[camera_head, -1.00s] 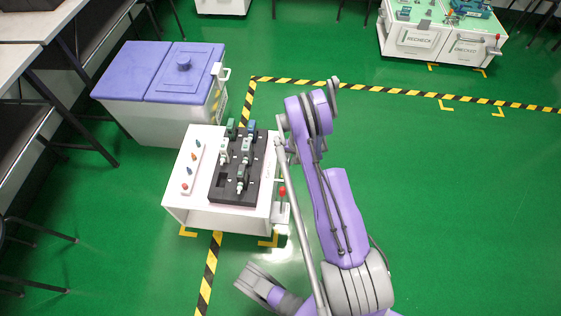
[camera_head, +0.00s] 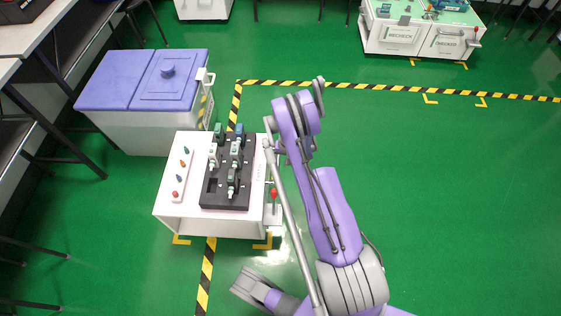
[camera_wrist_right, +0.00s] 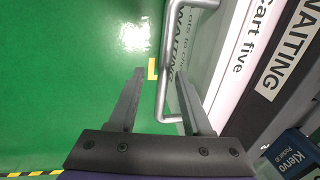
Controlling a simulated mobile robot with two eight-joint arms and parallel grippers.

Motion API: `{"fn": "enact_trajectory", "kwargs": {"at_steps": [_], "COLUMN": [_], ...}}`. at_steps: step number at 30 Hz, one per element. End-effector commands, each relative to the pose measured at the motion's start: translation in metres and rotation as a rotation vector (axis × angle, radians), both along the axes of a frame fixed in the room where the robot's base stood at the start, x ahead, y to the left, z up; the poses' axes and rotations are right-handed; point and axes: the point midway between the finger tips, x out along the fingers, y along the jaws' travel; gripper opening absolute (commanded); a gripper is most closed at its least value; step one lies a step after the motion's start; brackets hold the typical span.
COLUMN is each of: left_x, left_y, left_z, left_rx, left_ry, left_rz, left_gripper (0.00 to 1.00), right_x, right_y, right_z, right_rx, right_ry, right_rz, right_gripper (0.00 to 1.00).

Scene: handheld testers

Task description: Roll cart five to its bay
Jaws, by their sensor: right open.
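Cart five (camera_head: 182,215) is a white cart at left of centre in the head view, with "cart five" lettering in the right wrist view (camera_wrist_right: 252,50). Its top holds a black tray (camera_head: 211,199) of handheld testers and a white strip of small coloured knobs. A silver bar handle (camera_wrist_right: 165,70) runs along its side. My right gripper (camera_wrist_right: 160,72) is open, its fingers on either side of this handle; contact is not clear. In the head view my right arm reaches to the cart's far right corner and hides part of that side.
A lidded purple-and-white bin (camera_head: 150,125) stands close behind cart five. Yellow-black floor tape (camera_head: 390,88) runs across the back and beneath cart five. Tables and stools line the left. Green floor at right is clear.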

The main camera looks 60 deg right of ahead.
Motion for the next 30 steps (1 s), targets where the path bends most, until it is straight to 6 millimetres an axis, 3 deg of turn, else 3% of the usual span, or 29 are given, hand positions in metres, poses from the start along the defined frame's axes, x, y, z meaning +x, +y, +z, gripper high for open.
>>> {"fn": "enact_trajectory", "kwargs": {"at_steps": [5,16,21,30], "left_x": [-0.001,-0.004,-0.005,-0.005], "left_y": [0.000,0.000,0.000,0.000], "left_z": [0.006,0.024,0.027,0.027], "left_rx": [0.000,0.000,0.000,0.000], "left_ry": [0.000,-0.004,-0.004,-0.004], "left_rz": [0.000,0.000,0.000,0.000], "left_gripper": [0.50,0.50,0.50,0.50], "right_x": [-0.004,-0.017,-0.020,-0.020], "right_y": [-0.002,-0.007,-0.008,-0.008], "right_z": [0.022,0.091,0.104,0.105], "right_rx": [0.000,0.000,0.000,0.000], "right_ry": [-0.001,0.000,0.001,0.001], "right_rz": [-0.001,-0.002,-0.002,-0.002], "right_gripper": [0.49,0.49,0.49,0.49]}}
